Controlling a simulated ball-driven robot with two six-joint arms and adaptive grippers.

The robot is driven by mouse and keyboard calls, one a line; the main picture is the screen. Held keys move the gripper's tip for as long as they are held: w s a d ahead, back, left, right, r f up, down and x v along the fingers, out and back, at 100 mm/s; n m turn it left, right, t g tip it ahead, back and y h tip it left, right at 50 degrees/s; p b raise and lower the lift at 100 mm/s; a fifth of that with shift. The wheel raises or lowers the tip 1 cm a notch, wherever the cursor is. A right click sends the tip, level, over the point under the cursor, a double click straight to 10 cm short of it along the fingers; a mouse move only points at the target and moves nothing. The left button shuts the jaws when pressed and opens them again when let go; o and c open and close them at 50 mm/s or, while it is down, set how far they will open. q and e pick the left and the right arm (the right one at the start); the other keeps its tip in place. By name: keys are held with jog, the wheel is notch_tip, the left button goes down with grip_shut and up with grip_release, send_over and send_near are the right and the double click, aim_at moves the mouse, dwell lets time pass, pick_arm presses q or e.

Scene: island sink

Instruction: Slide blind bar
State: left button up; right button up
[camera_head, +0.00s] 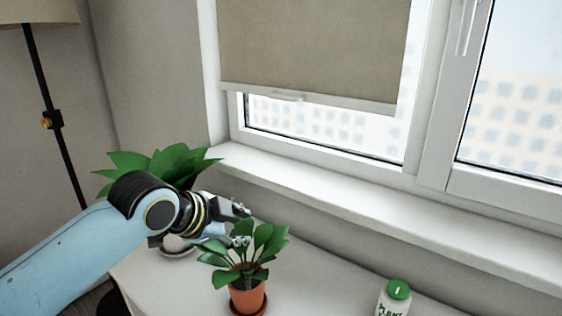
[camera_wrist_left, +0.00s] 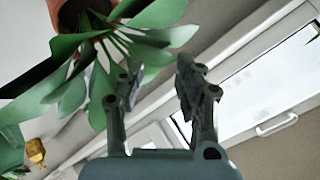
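The beige roller blind (camera_head: 312,45) hangs partly lowered over the left window pane. Its white blind bar (camera_head: 345,102) runs along the lower edge, with a small handle (camera_head: 287,95) left of its middle. In the left wrist view the handle (camera_wrist_left: 277,125) shows at the right, apart from the fingers. My left gripper (camera_head: 243,226) is below the bar, over the table and close to the small potted plant. Its fingers are spread with nothing held between them, as the left wrist view (camera_wrist_left: 157,76) also shows. My right gripper is in neither view.
The small plant (camera_head: 247,262) in a terracotta pot stands just below my left gripper, its leaves near the fingers. A larger plant (camera_head: 160,165) is behind my arm. A green-capped bottle (camera_head: 396,297) stands right. The windowsill (camera_head: 330,190) is clear.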

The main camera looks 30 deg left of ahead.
pick_arm(q)
jog(key=w+a+r+m+t, duration=0.3)
jog(key=w+r+m, duration=0.2)
jog(key=w+r, duration=0.5)
jog(key=m+t+h+p, duration=0.1)
jog(key=m+t, duration=0.2)
jog(key=m, duration=0.1)
send_near(280, 98)
jog(key=p+x, duration=0.1)
jog(key=x, duration=0.8)
jog(key=shift+w, duration=0.25)
jog(key=shift+w+d+f, duration=0.1)
jog(key=shift+w+f, duration=0.1)
jog(key=shift+w, duration=0.4)
grip_shut()
